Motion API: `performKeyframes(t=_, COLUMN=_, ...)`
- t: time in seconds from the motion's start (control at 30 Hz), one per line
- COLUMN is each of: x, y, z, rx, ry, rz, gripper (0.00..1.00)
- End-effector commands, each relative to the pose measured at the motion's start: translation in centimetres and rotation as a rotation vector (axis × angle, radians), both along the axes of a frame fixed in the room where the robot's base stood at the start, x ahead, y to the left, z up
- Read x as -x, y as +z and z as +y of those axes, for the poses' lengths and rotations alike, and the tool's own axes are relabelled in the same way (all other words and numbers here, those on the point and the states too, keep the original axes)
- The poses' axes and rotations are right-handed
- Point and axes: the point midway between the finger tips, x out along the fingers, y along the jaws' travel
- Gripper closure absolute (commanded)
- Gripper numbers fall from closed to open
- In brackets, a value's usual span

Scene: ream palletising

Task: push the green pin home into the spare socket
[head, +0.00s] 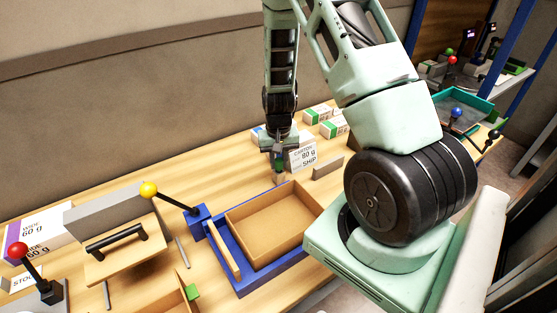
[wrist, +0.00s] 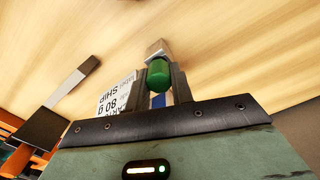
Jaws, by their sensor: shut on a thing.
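My gripper (head: 279,162) is pointed down over the back of the wooden table, just behind the blue-framed tray. In the wrist view its two fingers are shut on the green pin (wrist: 158,74), whose rounded green end shows between them. A small pale block (wrist: 157,47) shows just beyond the pin; I cannot tell whether the pin touches it or whether it is the spare socket.
A blue-framed tray (head: 233,273) with a cardboard box stands in front of my gripper. A yellow-knobbed lever (head: 172,198) is to the left. Small cartons (head: 333,127) lie behind.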

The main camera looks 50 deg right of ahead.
Motion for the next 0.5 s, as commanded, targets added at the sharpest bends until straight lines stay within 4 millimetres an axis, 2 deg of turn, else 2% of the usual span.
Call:
performKeyframes(t=0.4, x=-0.01, y=-1.11, z=-0.01, rx=0.000, ry=0.000, rz=0.000, gripper=1.00)
performKeyframes(t=0.43, x=-0.02, y=-1.02, z=-0.01, rx=0.000, ry=0.000, rz=0.000, gripper=0.72)
performKeyframes(t=0.5, x=-0.01, y=-0.98, z=-0.01, rx=0.000, ry=0.000, rz=0.000, gripper=0.52)
